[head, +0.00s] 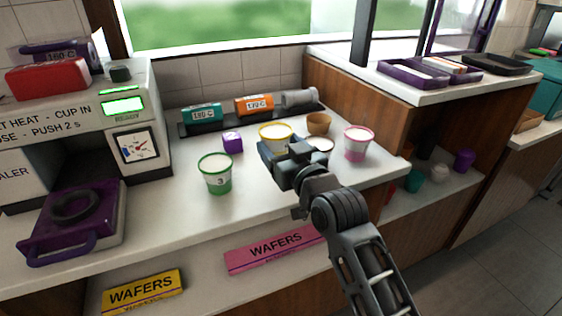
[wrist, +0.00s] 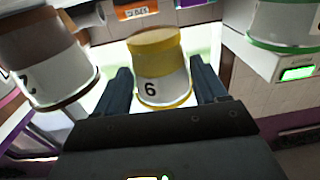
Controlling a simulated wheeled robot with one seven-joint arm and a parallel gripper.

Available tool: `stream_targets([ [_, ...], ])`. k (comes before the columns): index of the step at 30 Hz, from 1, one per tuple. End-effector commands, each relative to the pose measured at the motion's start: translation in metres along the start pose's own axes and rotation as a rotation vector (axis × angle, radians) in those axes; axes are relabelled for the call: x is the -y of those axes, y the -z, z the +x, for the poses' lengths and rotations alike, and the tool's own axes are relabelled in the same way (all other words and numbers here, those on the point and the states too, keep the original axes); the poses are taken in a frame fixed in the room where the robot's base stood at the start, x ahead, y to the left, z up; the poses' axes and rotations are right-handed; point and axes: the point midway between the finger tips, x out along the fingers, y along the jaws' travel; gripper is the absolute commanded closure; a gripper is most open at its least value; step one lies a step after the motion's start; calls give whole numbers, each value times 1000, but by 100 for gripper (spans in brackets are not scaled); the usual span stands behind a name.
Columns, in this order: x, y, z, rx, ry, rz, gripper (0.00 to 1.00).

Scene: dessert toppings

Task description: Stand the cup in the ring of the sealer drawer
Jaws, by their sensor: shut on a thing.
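The gripper partly hides the cup's lower side in the head view. The purple sealer drawer (head: 107,213) is pulled out at the left, with a dark, empty ring (head: 75,206) on top. I cannot tell whether the cup touches the counter.
A green-rimmed cup (head: 215,173), marked 3, stands left of my gripper. The sealer (head: 131,118) stands behind the drawer.

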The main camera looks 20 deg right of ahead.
Motion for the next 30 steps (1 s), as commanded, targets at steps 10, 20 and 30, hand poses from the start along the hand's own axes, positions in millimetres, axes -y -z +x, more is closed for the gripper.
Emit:
stream_targets([
  [10, 0, -38, 1, 0, -1, 1, 64],
  [20, 0, -41, 1, -2, -1, 1, 64],
  [30, 0, -44, 1, 0, 0, 1, 18],
])
